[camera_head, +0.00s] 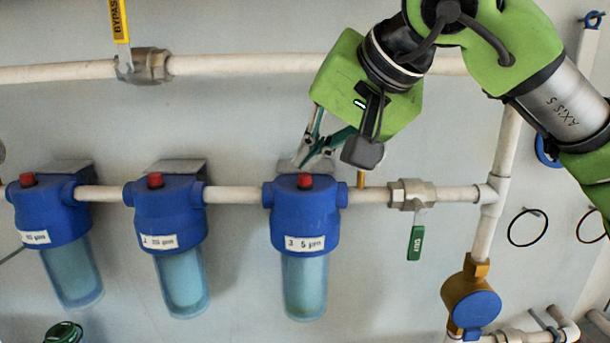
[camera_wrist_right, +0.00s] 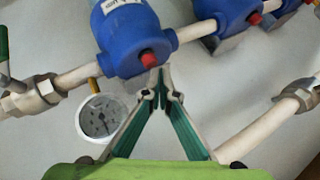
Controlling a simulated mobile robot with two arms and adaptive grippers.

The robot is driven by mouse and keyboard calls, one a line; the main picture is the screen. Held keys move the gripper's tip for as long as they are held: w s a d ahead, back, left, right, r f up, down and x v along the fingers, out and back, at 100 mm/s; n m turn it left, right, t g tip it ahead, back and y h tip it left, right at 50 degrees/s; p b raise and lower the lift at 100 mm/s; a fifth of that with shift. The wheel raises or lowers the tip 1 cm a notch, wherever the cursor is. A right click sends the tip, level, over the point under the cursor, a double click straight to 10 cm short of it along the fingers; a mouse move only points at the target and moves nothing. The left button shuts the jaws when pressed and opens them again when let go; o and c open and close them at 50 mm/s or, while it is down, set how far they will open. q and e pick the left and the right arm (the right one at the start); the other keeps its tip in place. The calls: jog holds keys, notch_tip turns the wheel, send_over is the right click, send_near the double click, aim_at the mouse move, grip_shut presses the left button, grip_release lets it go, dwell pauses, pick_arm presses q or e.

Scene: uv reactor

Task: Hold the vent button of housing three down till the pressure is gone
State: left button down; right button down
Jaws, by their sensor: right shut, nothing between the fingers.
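Housing three is a blue filter head (camera_head: 304,216) with a label reading 3 and 5 µm and a clear bluish bowl (camera_head: 304,285) below. Its red vent button (camera_head: 305,181) sits on top. It also shows in the right wrist view as a red button (camera_wrist_right: 149,58) on the blue head (camera_wrist_right: 130,40). My right gripper (camera_head: 306,164) is shut and empty, its fingertips just above the button in the head view. In the wrist view the fingertips (camera_wrist_right: 160,72) are right beside the button; I cannot tell whether they touch it. My left gripper is not in view.
A round white pressure gauge (camera_wrist_right: 103,118) hangs beside housing three; its reading is too small to tell. Two similar housings (camera_head: 168,212) (camera_head: 48,212) stand to the left. A green-handled valve (camera_head: 415,243) is to the right. A pipe (camera_head: 240,66) runs above.

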aim_at(309, 176)
jog(key=shift+f+b, duration=0.35)
jog(key=shift+f, duration=0.2)
dwell(0.5)
dwell(0.9)
jog(key=shift+r+p, duration=0.85)
jog(key=shift+r, duration=0.15)
jog(key=shift+r, duration=0.1)
notch_tip(309, 176, up, 5)
jog(key=p, duration=0.4)
jog(key=shift+p, duration=0.3)
